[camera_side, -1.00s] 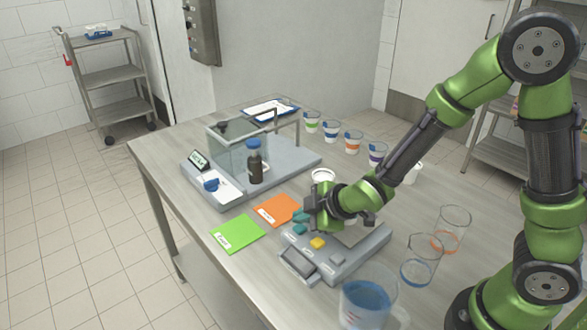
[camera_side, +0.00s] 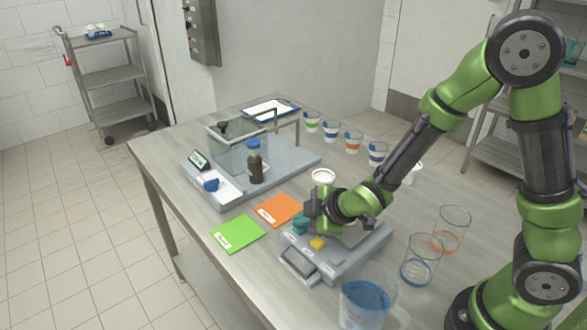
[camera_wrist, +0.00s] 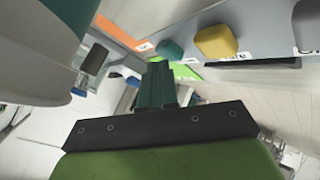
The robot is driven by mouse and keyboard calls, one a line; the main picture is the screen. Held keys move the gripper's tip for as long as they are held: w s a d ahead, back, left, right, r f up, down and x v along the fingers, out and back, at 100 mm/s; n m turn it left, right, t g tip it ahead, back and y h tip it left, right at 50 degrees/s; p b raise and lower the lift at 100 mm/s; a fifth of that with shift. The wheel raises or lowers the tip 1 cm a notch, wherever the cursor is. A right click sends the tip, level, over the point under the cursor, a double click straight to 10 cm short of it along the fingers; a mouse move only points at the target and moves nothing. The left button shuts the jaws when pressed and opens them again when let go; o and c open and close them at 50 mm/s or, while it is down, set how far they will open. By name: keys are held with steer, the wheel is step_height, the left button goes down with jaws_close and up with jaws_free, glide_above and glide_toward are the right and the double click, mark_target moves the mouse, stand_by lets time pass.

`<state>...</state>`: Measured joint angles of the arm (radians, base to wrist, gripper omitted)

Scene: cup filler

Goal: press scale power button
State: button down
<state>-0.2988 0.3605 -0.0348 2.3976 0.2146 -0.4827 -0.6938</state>
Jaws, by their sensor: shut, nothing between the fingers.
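The grey scale (camera_side: 345,262) stands at the front of the table with its display facing the near left edge. Its teal button (camera_wrist: 172,50) and yellow button (camera_wrist: 215,42) show side by side in the wrist view; the yellow one also shows in the side view (camera_side: 318,243). A dark grey button (camera_wrist: 307,24) is at the wrist view's right edge. I cannot read which label marks power. My gripper (camera_wrist: 157,72) is shut and empty, its dark teal fingertips close to the teal button. Contact cannot be told. In the side view, my gripper (camera_side: 299,223) partly hides the button row.
A green card (camera_side: 238,233) and an orange card (camera_side: 278,209) lie left of the scale. A jug of blue liquid (camera_side: 366,302) and two glass beakers (camera_side: 421,262) stand to its right.

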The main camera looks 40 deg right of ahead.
mark_target(303, 230)
stand_by(0.3)
steer(key=shift+r, duration=0.55)
steer(key=shift+r, duration=0.1)
step_height(303, 230, up, 6)
steer(key=shift+f, duration=0.1)
stand_by(0.4)
